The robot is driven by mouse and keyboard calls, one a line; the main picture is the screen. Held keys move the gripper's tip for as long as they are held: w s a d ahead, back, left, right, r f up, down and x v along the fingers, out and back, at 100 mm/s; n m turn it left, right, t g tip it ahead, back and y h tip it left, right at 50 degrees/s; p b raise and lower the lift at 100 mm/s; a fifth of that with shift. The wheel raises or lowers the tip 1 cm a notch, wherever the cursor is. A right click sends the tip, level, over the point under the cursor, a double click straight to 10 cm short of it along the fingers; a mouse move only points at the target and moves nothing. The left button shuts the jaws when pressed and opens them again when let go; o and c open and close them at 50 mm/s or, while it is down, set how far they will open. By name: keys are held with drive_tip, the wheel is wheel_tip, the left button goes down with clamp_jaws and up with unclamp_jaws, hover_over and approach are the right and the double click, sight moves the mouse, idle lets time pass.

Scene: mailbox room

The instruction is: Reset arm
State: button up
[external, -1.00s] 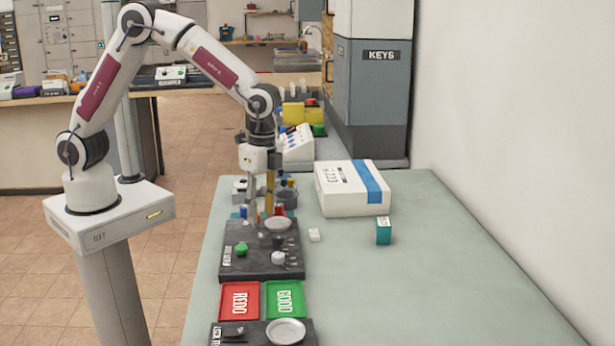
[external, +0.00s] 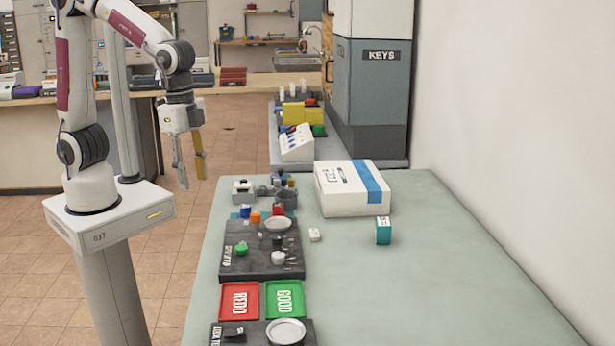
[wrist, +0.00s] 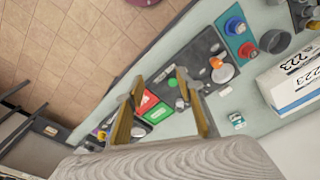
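My gripper (external: 188,165) hangs in the air to the left of the green table (external: 400,270), over the tiled floor in the external view. Its two fingers are apart with nothing between them. In the wrist view my gripper (wrist: 152,88) shows both yellowish fingers spread, with the table beyond them.
On the table are a dark board (external: 255,262) with a green knob, a red REDO tray (external: 239,314), a green GOOD tray (external: 284,284), a white box (external: 340,200) with a blue stripe and a small teal box (external: 383,237). The table's right side is clear.

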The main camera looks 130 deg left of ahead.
drive_tip(key=s+d+r+m+t, duration=0.1)
drive_tip(key=s+d+r+t, duration=0.1)
drive_tip(key=s+d+r, duration=0.2)
drive_tip(key=s+d+r+m+t, duration=0.1)
drive_tip(key=s+d+r, duration=0.3)
drive_tip(key=s+d, duration=0.4)
drive_tip(key=shift+s+r+m+t, duration=0.2)
drive_tip(key=shift+s+m+t, duration=0.1)
drive_tip(key=shift+t, duration=0.6)
idle(2.3)
